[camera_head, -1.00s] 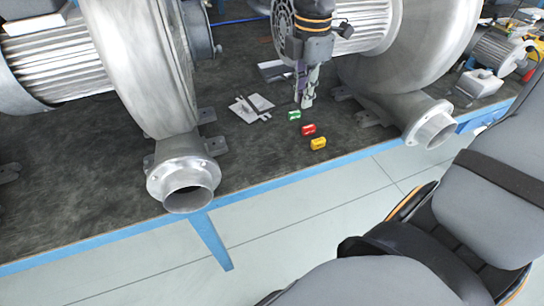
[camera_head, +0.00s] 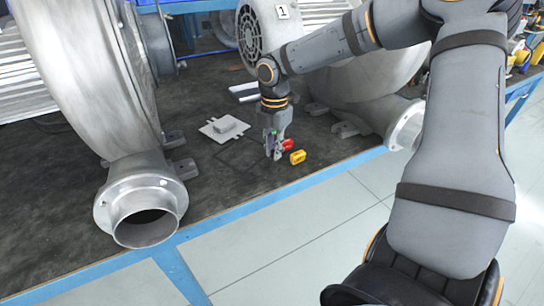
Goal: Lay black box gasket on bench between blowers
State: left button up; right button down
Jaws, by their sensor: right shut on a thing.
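The black box gasket (camera_head: 231,165) is a thin dark square outline, hard to tell from the dark bench (camera_head: 205,190). It lies flat at or just above the bench top, between the left blower (camera_head: 95,75) and the right blower (camera_head: 365,85). My right gripper (camera_head: 273,154) points down at its right side and is shut on it. The fingers hide the edge they hold. I cannot tell whether the gasket touches the bench. My left gripper is not in view.
A yellow block (camera_head: 298,157) and a red block (camera_head: 288,145) are close beside my right gripper. A green block (camera_head: 273,132) shows partly behind it. A grey plate with a raised middle (camera_head: 224,127) lies behind the gasket. The bench's blue front edge (camera_head: 232,215) is near.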

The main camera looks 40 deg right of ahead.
notch_tip(320, 180, down, 4)
jog(key=shift+b, duration=0.5)
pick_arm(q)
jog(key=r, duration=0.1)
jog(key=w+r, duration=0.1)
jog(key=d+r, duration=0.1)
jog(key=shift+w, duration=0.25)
pick_arm(e)
jog(key=shift+r, duration=0.1)
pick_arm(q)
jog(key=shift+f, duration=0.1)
pick_arm(e)
jog(key=c, duration=1.8)
grip_release()
jog(key=shift+f, duration=0.2)
jog(key=o, duration=0.4)
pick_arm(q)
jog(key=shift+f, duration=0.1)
pick_arm(e)
jog(key=shift+o, duration=0.2)
